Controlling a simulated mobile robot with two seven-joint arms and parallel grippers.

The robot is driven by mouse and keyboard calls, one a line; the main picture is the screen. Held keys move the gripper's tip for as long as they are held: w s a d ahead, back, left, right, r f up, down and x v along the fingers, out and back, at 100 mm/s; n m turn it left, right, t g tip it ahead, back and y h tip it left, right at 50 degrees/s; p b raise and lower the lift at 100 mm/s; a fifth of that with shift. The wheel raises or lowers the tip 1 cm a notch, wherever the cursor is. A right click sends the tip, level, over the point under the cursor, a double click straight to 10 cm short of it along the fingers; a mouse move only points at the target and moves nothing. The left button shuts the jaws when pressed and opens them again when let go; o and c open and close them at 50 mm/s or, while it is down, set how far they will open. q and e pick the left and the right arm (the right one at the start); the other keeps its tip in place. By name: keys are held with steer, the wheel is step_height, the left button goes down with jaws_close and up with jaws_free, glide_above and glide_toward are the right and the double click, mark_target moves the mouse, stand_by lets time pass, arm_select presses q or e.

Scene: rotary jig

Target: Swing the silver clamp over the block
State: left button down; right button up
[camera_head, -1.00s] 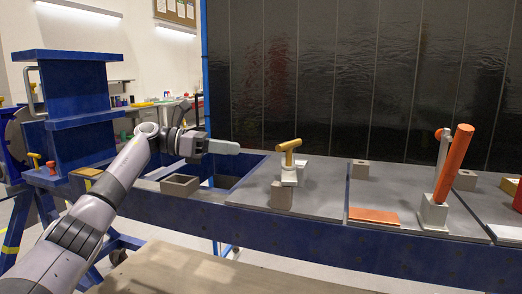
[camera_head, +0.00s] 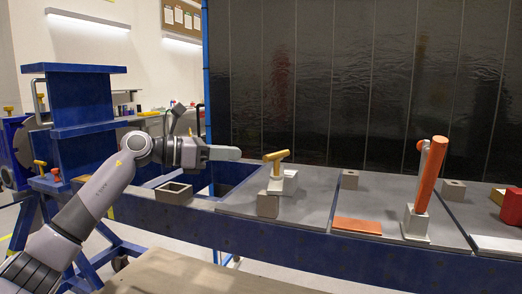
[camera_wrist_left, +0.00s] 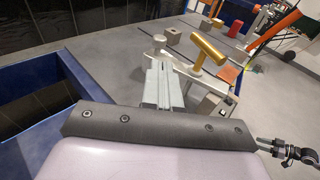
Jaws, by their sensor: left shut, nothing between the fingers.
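The silver clamp (camera_head: 276,172) has a gold T-handle (camera_head: 277,156) and stands on a pale base on the grey plate. A grey-brown block (camera_head: 267,205) sits at the plate's front edge, just in front of the base. My left gripper (camera_head: 236,155) is shut and empty, pointing right, left of the clamp and apart from it in the head view. In the left wrist view its fingers (camera_wrist_left: 163,88) lie together just below the clamp's silver post (camera_wrist_left: 158,46), with the gold handle (camera_wrist_left: 208,50) to their right. Whether they touch the clamp, I cannot tell.
A hollow square block (camera_head: 174,191) stands on the blue frame (camera_head: 240,222) by an open gap. To the right are an orange plate (camera_head: 357,226) and a tall orange lever (camera_head: 431,175). A dark jointed object (camera_wrist_left: 287,152) shows at the wrist view's right edge.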

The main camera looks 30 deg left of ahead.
arm_select(q)
steer(key=shift+p+x, duration=0.7)
steer(key=shift+x, duration=3.5)
arm_select(e)
steer(key=shift+s+d+r, duration=0.25)
steer(key=shift+r, duration=0.1)
arm_select(q)
steer(key=shift+a, duration=0.15)
